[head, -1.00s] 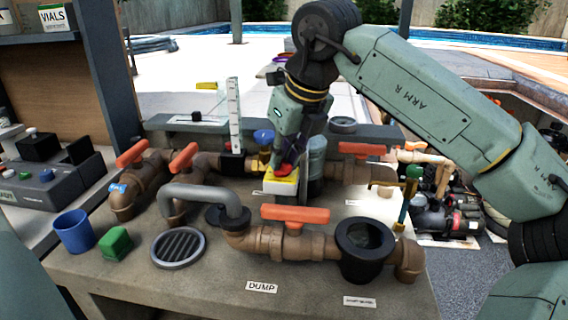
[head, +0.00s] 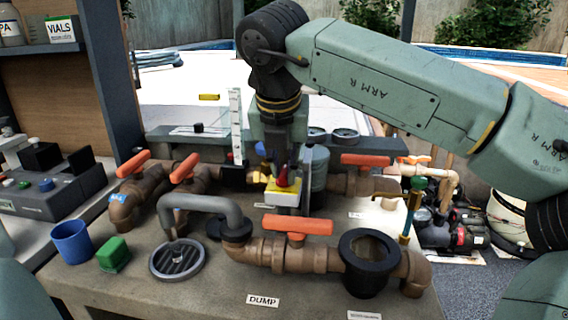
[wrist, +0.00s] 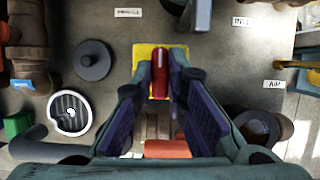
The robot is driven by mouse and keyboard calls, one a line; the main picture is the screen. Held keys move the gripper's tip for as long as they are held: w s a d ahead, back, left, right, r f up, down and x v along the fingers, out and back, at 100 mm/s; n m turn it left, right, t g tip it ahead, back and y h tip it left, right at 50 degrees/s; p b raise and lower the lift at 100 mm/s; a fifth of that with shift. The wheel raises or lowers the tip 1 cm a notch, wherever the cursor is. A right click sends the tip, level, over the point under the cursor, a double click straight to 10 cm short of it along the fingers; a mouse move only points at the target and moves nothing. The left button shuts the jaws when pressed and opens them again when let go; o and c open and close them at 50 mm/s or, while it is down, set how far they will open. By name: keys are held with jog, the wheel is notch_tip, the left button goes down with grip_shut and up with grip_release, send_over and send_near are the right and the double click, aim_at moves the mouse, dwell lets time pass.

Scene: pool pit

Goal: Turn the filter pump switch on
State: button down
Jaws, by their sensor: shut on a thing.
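The switch is a yellow-topped box (head: 275,197) with a red handle (head: 283,177), standing among the brown pipes on the grey bench. My gripper (head: 284,172) points straight down over the box and is shut on the red handle. In the wrist view the red handle (wrist: 160,74) stands lengthwise between my two purple-padded fingers (wrist: 162,80), with the yellow plate (wrist: 143,60) around it. The fingers hide part of the handle's sides. I cannot read any on or off marks on the box.
An orange-handled valve (head: 296,226) and a black-rimmed pot (head: 366,250) sit in front of the box. A grey curved pipe (head: 190,202) is to its left, a grey cylinder (head: 316,168) just behind right. A blue cup (head: 71,242) and green block (head: 113,253) stand front left.

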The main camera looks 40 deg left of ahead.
dwell(0.4)
jog(key=c, duration=1.6)
grip_release()
jog(key=shift+r, duration=0.15)
jog(key=v, duration=0.7)
jog(key=shift+s+r, duration=0.1)
jog(key=shift+s, duration=0.05)
